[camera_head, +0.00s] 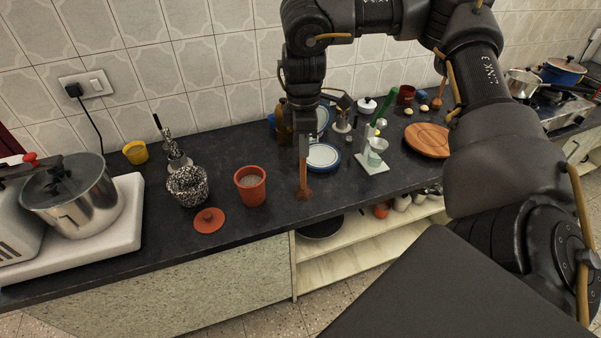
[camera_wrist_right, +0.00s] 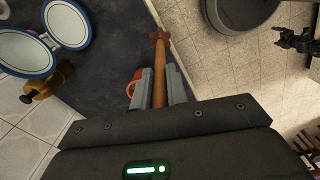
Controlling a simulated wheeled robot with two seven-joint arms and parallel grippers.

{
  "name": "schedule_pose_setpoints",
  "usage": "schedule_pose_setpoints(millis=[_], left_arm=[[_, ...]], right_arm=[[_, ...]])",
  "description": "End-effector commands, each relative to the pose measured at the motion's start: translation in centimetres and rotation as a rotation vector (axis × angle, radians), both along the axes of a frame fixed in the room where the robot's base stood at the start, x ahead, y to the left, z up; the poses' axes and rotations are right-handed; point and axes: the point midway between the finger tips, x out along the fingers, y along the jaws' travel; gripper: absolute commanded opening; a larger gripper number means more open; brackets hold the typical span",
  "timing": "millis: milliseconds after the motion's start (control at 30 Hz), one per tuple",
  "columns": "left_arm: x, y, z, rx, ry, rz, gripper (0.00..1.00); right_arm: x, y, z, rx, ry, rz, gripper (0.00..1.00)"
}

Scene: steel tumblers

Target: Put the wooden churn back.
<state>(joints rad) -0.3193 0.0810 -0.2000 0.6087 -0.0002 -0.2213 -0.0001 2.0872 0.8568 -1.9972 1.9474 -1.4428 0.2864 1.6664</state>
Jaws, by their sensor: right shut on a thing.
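The wooden churn (camera_head: 303,174) is a thin brown rod with a star-shaped head. It hangs nearly upright, head down, over the dark counter near its front edge. My right gripper (camera_head: 302,132) points down and is shut on the upper part of the rod. In the right wrist view the rod (camera_wrist_right: 160,72) runs out between the two grey fingers (camera_wrist_right: 160,88), with the head at its far end. I cannot tell whether the head touches the counter. My left gripper is not in view.
An orange cup (camera_head: 249,187) and its flat lid (camera_head: 209,220) are left of the churn. A speckled pot (camera_head: 187,187) is farther left. A blue-rimmed plate (camera_head: 323,157) is behind, and a round wooden board (camera_head: 428,140) is right. An open shelf (camera_head: 345,252) is below.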

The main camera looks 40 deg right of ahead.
Motion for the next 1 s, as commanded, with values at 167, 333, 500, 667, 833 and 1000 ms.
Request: schedule_pose_setpoints(millis=[167, 333, 500, 667, 833, 1000], left_arm=[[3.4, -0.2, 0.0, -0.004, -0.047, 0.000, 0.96], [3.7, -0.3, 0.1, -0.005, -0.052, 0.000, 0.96], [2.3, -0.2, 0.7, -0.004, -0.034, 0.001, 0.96], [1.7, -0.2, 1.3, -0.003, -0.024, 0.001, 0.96], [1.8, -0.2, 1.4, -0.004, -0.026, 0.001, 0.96], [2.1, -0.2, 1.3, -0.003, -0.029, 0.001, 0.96]], right_arm=[[-0.1, -2.1, 1.0, 0.018, 0.001, 0.083, 0.00], [0.0, -2.4, 1.0, 0.020, 0.004, 0.098, 0.00], [2.2, -3.6, 0.0, 0.020, 0.007, 0.092, 0.00], [5.7, -5.6, -1.9, 0.019, 0.006, 0.091, 0.00], [8.6, -7.3, -4.6, 0.021, 0.008, 0.092, 0.00], [10.6, -8.5, -7.3, 0.020, 0.007, 0.093, 0.00]])
